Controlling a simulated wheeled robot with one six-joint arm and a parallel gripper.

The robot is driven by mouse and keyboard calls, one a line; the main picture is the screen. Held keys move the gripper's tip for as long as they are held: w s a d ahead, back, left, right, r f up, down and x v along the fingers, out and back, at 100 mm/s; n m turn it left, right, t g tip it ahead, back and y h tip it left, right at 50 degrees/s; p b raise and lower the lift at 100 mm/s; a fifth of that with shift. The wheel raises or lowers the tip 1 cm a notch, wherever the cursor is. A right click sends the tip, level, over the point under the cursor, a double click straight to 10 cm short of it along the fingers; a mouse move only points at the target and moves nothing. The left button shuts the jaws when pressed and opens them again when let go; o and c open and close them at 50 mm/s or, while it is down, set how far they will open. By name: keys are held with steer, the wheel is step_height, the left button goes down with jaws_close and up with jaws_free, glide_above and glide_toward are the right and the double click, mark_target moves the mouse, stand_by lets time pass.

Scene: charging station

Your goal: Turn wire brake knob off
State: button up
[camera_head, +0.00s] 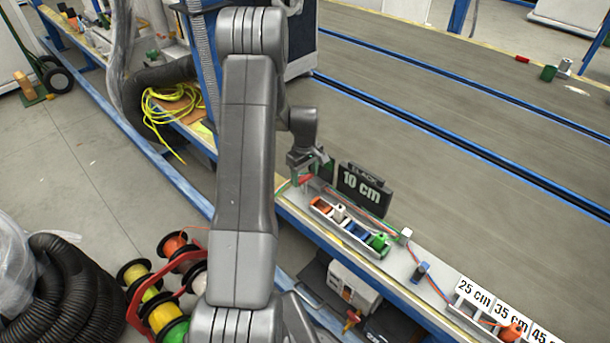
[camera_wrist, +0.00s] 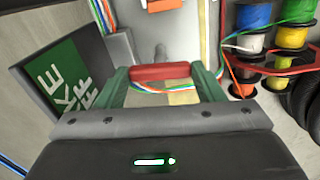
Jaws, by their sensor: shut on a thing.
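The wire brake knob (camera_wrist: 160,71) is a red bar in the wrist view. My gripper (camera_wrist: 162,80) has green fingers, one at each end of the red bar, and is shut on it. In the head view my gripper (camera_head: 304,172) points down at the near end of the grey bench, where a small red part shows beside the fingers. A green panel (camera_wrist: 60,85) with partly cut-off white letters, including "KE", stands left of the gripper in the wrist view.
A black sign (camera_head: 363,188) reading "10 cm" stands right of the gripper. A grey tray (camera_head: 345,235) of coloured parts and running wires lie along the bench. Wire spools (camera_head: 160,312) stand on the floor at left, near black hose (camera_head: 75,285).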

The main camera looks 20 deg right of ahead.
mark_target(305, 177)
steer(key=shift+w+n, duration=0.1)
steer(key=shift+n, duration=0.5)
steer(key=shift+d+r, duration=0.1)
steer(key=o, duration=1)
step_height(305, 177, up, 14)
steer(key=shift+f+p, duration=0.15)
steer(key=shift+p, duration=0.45)
steer(key=shift+f, duration=0.1)
step_height(305, 177, down, 14)
steer(key=shift+r+b, duration=0.1)
steer(key=shift+b, duration=0.6)
